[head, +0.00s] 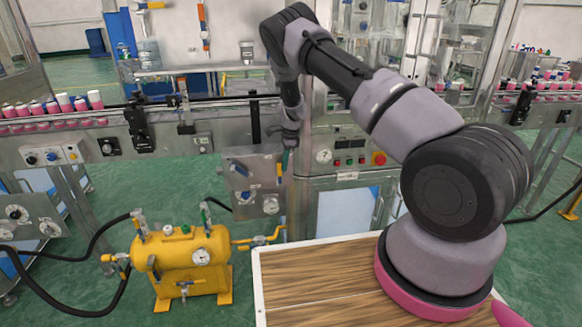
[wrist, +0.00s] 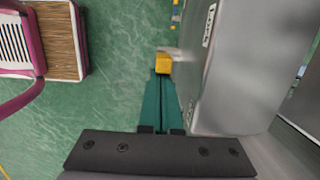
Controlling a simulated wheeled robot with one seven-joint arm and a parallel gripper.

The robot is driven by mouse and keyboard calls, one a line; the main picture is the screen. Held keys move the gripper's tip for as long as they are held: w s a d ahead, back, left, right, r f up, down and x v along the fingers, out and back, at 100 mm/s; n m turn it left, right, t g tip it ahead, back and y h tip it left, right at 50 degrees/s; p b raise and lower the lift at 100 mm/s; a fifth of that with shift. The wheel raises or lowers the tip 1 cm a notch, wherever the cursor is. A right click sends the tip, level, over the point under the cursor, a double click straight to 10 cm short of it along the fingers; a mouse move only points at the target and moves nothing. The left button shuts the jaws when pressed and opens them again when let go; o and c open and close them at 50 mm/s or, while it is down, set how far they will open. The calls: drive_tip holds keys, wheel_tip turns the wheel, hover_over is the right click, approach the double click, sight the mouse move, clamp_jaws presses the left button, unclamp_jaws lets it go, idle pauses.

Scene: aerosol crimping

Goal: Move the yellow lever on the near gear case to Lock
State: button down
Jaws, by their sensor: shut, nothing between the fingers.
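The near gear case (head: 240,172) is a grey metal box on the line's front, left of the control panel. Its yellow lever (head: 279,170) shows as a small yellow piece at its right side, beside my gripper (head: 285,162). In the wrist view, the lever's yellow end (wrist: 163,63) is just past the tips of my gripper (wrist: 162,75). The teal fingers are shut together with nothing between them. The tips look touching or very close to the lever; I cannot tell which. The grey case wall (wrist: 245,80) is right of the fingers. The Lock mark cannot be read.
A yellow tank (head: 180,262) with a gauge and hoses stands on the green floor at lower left. A control panel (head: 350,155) with a red button is right of my gripper. A conveyor with pink-and-white cans (head: 50,107) runs behind. Green floor is open left of the fingers.

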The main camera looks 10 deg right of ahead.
drive_tip(key=shift+a+f+h, duration=0.1)
drive_tip(key=shift+a+h, duration=1.8)
drive_tip(key=shift+a, duration=0.45)
wheel_tip(320, 180, up, 7)
drive_tip(key=a, duration=0.1)
drive_tip(key=shift+a+r, duration=0.15)
drive_tip(key=shift+r, duration=0.05)
